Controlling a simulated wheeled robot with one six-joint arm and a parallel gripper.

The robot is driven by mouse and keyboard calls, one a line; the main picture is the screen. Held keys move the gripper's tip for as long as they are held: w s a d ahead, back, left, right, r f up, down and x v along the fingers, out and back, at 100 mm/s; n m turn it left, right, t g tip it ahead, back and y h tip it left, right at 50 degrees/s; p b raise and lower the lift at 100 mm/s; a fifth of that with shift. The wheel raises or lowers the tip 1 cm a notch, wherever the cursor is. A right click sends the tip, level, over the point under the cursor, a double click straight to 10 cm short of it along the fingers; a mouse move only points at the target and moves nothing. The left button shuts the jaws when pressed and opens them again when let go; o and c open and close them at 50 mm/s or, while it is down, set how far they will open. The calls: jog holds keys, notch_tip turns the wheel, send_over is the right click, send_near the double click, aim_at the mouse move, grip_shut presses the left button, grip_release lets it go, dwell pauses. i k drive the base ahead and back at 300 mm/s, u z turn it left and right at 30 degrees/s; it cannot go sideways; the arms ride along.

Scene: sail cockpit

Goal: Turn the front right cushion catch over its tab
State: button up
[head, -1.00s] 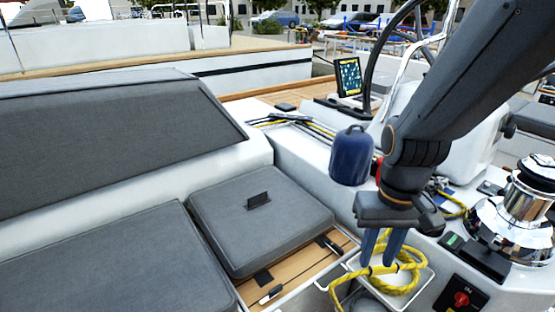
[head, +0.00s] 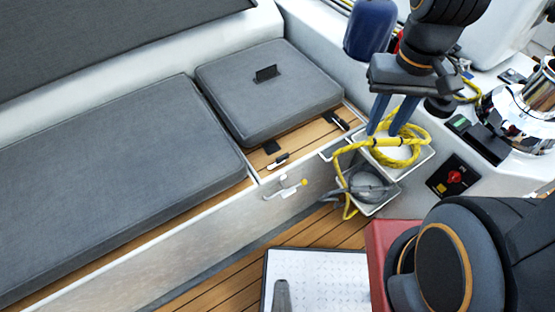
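The square grey cushion (head: 265,88) lies on the wooden seat with a dark upright flap on top. At the right of its front edge is a small dark catch (head: 341,124), with a black tab (head: 333,117) close by. They are too small to tell whether the catch is over the tab. At the left of that edge, a black tab (head: 271,147) lies on the wood, and a black and white catch (head: 278,160) lies apart in front of it. My gripper (head: 384,132) points down to the right of the cushion, its two blue fingers apart with nothing seen between them.
A coiled yellow rope (head: 400,153) hangs over white trays (head: 430,160) behind my fingertips. A blue container (head: 370,28) stands left of my arm. A chrome winch (head: 525,105) is at right. A white lever (head: 283,188) sticks out from the seat front.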

aim_at(280, 160)
jog(key=k, duration=0.5)
jog(key=z, duration=1)
jog(key=i, duration=0.7)
jog(key=u, duration=1.65)
